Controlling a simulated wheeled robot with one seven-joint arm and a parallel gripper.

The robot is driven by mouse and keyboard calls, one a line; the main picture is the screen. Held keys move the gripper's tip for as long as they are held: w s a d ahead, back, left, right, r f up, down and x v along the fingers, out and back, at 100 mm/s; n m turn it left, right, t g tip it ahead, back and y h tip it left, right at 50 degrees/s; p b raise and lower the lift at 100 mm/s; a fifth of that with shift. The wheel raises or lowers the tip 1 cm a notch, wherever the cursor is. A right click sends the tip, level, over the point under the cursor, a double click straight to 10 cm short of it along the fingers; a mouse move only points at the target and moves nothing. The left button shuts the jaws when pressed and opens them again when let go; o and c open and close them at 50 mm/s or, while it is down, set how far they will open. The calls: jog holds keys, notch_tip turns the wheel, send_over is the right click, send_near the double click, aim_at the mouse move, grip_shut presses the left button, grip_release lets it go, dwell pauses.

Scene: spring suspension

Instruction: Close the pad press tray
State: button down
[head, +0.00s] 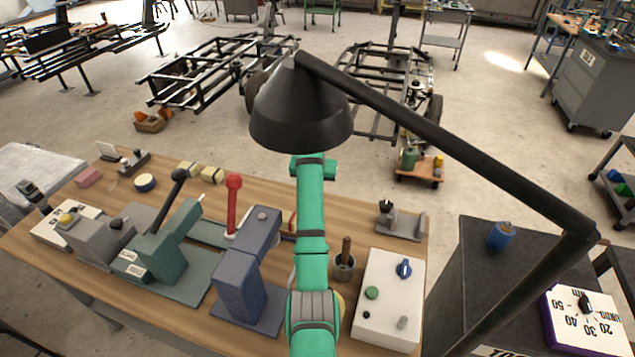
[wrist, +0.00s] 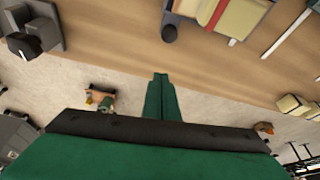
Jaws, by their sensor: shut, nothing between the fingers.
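My green gripper (head: 313,168) is at the far edge of the wooden bench, just below the black lamp shade in the head view. In the wrist view its two fingers (wrist: 160,78) lie together, with nothing between them. A low tray-like part with a red strip and a cream block (wrist: 228,14), possibly the pad press tray, shows at the top of the wrist view with a dark knob (wrist: 169,33) at its near end. It is apart from the fingertips. In the head view my arm hides most of that area. I cannot tell how far the tray is out.
A blue-grey press (head: 240,280), a red lever (head: 232,205) and a green press (head: 165,240) stand left of my arm. The lamp arm (head: 450,135) crosses overhead.

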jog(key=x, duration=0.4)
jog(key=shift+a+f, duration=0.15)
jog(key=shift+a, duration=0.25)
jog(key=shift+s+f, duration=0.2)
jog(key=shift+s, duration=1)
jog(key=shift+s+a+f, duration=0.1)
jog(key=shift+s+a, duration=0.1)
jog(key=shift+s, duration=0.4)
jog(key=shift+d, duration=0.1)
jog(key=shift+d, duration=0.15)
